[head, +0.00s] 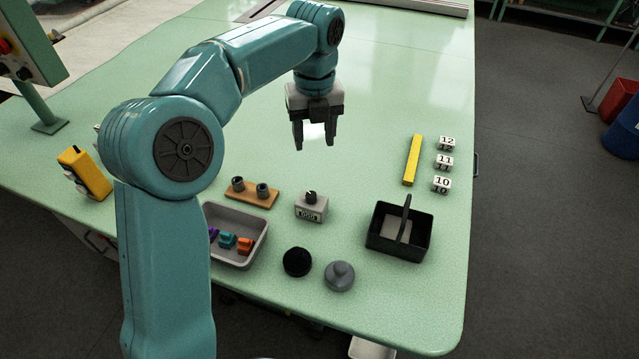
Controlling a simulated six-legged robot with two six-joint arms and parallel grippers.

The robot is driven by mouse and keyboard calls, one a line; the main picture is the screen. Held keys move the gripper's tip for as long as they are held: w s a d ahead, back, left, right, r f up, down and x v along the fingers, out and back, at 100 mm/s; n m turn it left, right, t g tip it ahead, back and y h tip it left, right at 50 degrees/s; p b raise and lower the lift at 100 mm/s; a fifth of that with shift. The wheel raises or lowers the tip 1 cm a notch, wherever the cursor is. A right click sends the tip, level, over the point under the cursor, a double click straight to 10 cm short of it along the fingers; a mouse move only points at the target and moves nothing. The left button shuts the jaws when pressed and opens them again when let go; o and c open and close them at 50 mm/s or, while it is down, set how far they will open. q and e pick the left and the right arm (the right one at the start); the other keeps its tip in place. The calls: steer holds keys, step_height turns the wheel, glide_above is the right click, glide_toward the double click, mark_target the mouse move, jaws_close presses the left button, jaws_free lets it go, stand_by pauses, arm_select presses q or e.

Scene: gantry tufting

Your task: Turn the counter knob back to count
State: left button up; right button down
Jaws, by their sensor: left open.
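The counter (312,211) is a small light-grey box with a number display on its front, standing on the green table. Its black knob (311,197) sits on top; the knob's exact setting is too small to read. My left gripper (315,144) hangs with its fingers pointing down, open and empty. In the picture it is above the counter, apart from it, with table showing between the fingers. My right gripper is not in view.
Around the counter are a wooden block (268,204) with two grey cylinders, a grey tray (250,262) of coloured pieces, a black round piece (297,262), a grey knobbed piece (340,276) and a black basket (388,248). A yellow bar (412,160) and number blocks (444,162) lie right.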

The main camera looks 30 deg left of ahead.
arm_select(q)
steer(key=s, duration=0.2)
steer(key=b, duration=0.2)
glide_toward(312, 194)
steer(key=shift+w+f, duration=0.15)
steer(key=shift+w, duration=0.05)
steer(key=f, duration=0.1)
steer(key=s+f, duration=0.1)
steer(key=f, duration=0.1)
steer(key=shift+s+a+f, duration=0.1)
steer(key=shift+s+f, duration=0.05)
steer(key=shift+s, duration=0.05)
steer(key=f, duration=0.2)
steer(key=w+f, duration=0.1)
steer(key=f, duration=0.1)
steer(key=shift+f, duration=0.3)
steer(key=shift+s+f, duration=0.15)
steer(key=shift+f, duration=0.05)
steer(key=shift+s, duration=0.2)
steer(key=shift+w+f, duration=0.25)
steer(key=shift+w, duration=0.05)
steer(key=shift+s+r, duration=0.15)
steer(key=c, duration=1)
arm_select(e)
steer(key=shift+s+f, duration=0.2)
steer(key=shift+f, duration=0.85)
